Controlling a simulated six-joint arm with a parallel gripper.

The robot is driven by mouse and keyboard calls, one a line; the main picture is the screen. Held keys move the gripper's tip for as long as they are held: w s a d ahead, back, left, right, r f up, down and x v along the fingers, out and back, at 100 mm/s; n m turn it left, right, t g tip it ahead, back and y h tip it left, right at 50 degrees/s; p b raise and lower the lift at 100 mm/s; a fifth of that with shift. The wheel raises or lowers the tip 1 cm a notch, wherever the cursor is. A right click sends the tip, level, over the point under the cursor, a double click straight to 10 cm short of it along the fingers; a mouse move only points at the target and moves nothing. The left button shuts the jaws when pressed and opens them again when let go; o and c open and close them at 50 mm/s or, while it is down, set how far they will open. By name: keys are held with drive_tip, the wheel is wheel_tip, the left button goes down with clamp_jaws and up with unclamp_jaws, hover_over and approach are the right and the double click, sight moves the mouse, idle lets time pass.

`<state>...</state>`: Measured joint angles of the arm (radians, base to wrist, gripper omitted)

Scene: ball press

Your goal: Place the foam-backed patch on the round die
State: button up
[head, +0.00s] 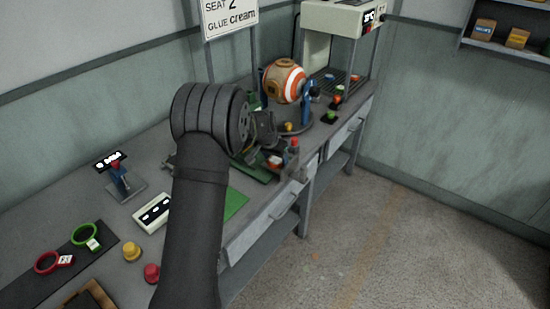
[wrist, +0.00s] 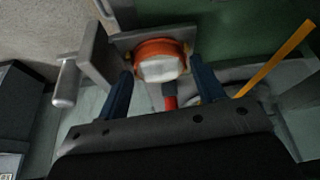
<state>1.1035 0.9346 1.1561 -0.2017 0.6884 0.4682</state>
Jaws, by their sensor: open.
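My gripper (wrist: 160,70) is open, with its two blue fingers on either side of a round orange piece (wrist: 150,48) with a pale, whitish face (wrist: 160,69). I cannot tell whether the fingers touch it, or whether the pale face is the foam-backed patch and the orange piece the round die. The orange piece sits against a grey metal block (wrist: 97,52) in the wrist view. In the head view my gripper (head: 265,130) is over the bench's right part, beside small green and red parts, and my arm hides much of that area.
An orange and white ball (head: 285,82) on a blue stand and a cream press (head: 333,19) stand farther back. A red ring (head: 41,268) and a green ring (head: 98,230) lie on a black mat. Yellow (head: 132,251) and red (head: 152,272) knobs stand near the bench front. A handle (wrist: 66,83) juts out left of the block.

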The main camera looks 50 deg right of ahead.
sight(275, 161)
drive_tip(key=v, duration=1.2)
drive_tip(key=shift+f, duration=0.1)
drive_tip(key=x, duration=1.1)
drive_tip(key=shift+d+f, duration=0.15)
drive_tip(key=shift+f, duration=0.15)
drive_tip(key=shift+d+r, duration=0.15)
drive_tip(key=shift+r, duration=1.65)
drive_tip(key=shift+f, duration=0.15)
